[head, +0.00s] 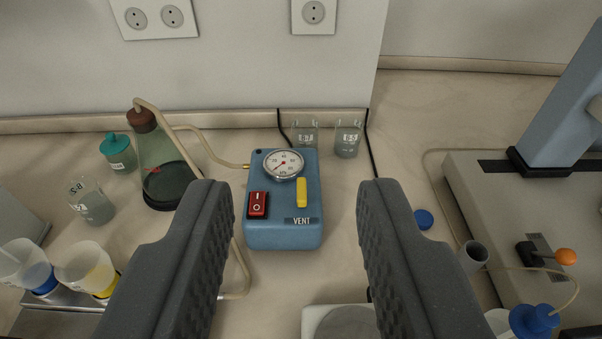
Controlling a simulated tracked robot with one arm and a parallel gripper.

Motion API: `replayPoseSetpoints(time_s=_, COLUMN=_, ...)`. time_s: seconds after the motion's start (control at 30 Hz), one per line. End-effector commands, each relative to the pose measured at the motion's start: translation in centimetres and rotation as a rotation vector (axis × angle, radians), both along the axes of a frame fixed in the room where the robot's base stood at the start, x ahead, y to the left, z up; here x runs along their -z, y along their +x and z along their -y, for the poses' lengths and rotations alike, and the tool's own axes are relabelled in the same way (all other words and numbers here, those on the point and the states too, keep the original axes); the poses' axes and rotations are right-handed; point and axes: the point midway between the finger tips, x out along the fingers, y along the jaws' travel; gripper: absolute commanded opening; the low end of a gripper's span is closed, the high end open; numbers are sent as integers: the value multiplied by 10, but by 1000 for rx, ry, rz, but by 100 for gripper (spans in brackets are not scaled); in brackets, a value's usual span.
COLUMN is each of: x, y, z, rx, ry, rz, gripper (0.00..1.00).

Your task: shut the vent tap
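The blue pump box (283,232) stands on the bench in the middle of the head view. On its top are a round gauge (284,164), a red rocker switch (258,205) and a yellow tap handle (302,193) above the VENT label (302,220). The yellow handle points up and down in the picture, away from the label. My gripper (286,190) is open and empty. Its two dark fingers frame the box left and right, nearer the camera, and I see no contact with the box or handle.
A flask with dark liquid (166,180) and a hose stands left of the box. Small beakers (347,140) stand behind it. A grey instrument (490,215) with an orange-knobbed lever (565,257) is at right.

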Motion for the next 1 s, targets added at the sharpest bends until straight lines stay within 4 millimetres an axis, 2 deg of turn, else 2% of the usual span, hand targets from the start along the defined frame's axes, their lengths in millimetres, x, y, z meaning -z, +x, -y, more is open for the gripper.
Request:
replayPoseSetpoints(time_s=0.27, x=-3, y=9, z=0, rx=4, ry=-3, rz=-25, gripper=35)
replayPoseSetpoints(time_s=0.5, x=-3, y=53, z=3, rx=22, ry=-20, rz=-168, gripper=35)
replayPoseSetpoints(time_s=0.7, x=10, y=91, z=6, rx=34, ry=-30, rz=-319, gripper=35)
replayPoseSetpoints(time_s=1.0, x=34, y=134, z=9, rx=39, ry=-35, rz=-542, gripper=35)
